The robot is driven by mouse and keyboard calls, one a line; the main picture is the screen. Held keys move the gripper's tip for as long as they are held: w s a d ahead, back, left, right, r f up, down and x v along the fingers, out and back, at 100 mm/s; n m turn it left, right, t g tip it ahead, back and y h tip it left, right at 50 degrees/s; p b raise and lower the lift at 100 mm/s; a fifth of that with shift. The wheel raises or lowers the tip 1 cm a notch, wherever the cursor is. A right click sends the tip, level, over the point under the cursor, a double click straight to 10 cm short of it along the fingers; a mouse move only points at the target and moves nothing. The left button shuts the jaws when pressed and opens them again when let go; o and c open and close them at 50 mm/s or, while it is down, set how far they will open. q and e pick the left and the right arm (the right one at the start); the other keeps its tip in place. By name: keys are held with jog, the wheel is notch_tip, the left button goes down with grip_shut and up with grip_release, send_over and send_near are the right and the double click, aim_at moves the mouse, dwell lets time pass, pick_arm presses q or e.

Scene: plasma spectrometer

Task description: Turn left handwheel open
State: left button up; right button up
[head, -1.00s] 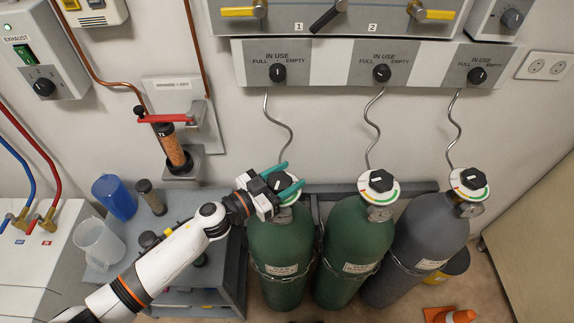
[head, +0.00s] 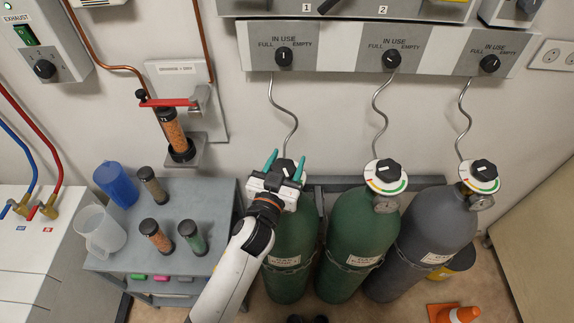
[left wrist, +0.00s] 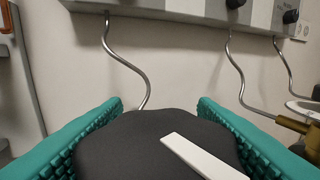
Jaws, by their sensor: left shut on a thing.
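The left green gas cylinder (head: 292,247) stands against the wall, with a black handwheel (head: 284,168) on its top, mostly covered by my left gripper (head: 285,163). The teal fingers point away toward the wall, one on each side of the handwheel. In the left wrist view the handwheel (left wrist: 130,150) fills the space between both fingers (left wrist: 160,108); its white pointer mark (left wrist: 204,156) slants from upper left to lower right. My left gripper is shut on this handwheel. My right gripper is not in view.
A second green cylinder (head: 358,240) and a grey cylinder (head: 428,238) stand close by to the right. A shelf cart (head: 205,268) with tubes and jugs is at left. A grey panel with dials (head: 340,57) hangs above; thin bent pipes descend from it.

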pick_arm(q)
jog(key=shift+r, duration=0.1)
dwell(0.3)
jog(key=o, duration=1)
jog(key=shift+b+v, duration=1.1)
jog(key=shift+v, duration=4.9)
